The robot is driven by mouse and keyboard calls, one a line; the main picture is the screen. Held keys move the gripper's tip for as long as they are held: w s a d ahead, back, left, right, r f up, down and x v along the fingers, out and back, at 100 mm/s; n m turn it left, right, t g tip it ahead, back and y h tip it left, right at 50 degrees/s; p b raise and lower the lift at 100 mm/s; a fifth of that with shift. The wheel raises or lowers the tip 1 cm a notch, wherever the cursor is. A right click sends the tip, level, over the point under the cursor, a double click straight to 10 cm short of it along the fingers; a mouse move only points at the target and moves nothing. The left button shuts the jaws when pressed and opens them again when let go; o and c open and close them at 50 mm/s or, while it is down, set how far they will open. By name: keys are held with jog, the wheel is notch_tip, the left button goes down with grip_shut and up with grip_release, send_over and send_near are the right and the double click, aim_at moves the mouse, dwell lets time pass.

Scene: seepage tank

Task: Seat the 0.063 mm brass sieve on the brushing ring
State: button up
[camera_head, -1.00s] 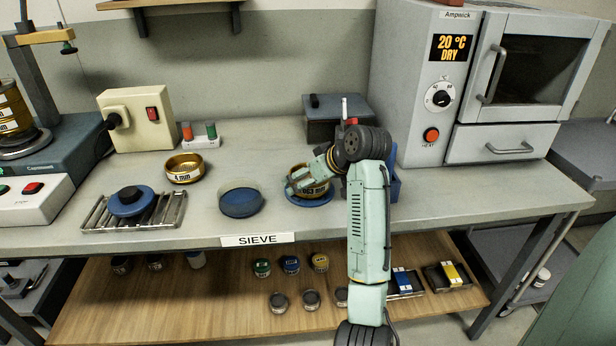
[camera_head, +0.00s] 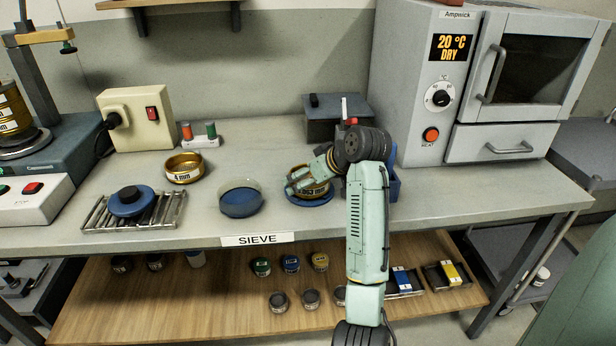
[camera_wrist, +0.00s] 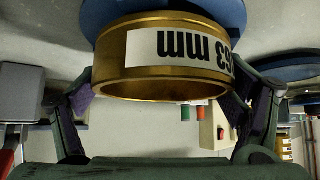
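The 0.063 mm brass sieve (camera_head: 317,189) is a short brass cylinder with a white label. It is at the blue brushing ring (camera_head: 310,201), right of the middle of the bench. In the wrist view the sieve (camera_wrist: 165,80) appears upside down, with the blue ring (camera_wrist: 100,12) just beyond its lower end. I cannot tell whether it touches the ring or is slightly above it. My gripper (camera_head: 308,183) has one finger on each side of the sieve, and the fingers (camera_wrist: 165,100) appear closed against its wall. The far side of the ring is hidden.
A clear-walled blue pan (camera_head: 241,203) stands left of the ring. The 4 mm sieve (camera_head: 184,168) is behind it, further left. A blue disc with a black knob (camera_head: 131,201) sits on a metal rack. A grey box (camera_head: 335,128) and the oven (camera_head: 480,80) stand behind and right.

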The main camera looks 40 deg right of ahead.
jog(key=shift+s+f, duration=0.25)
jog(key=shift+f, duration=0.05)
jog(key=v, duration=1.2)
jog(key=shift+w+r, duration=0.2)
jog(key=shift+r, duration=0.05)
jog(key=shift+a, duration=0.1)
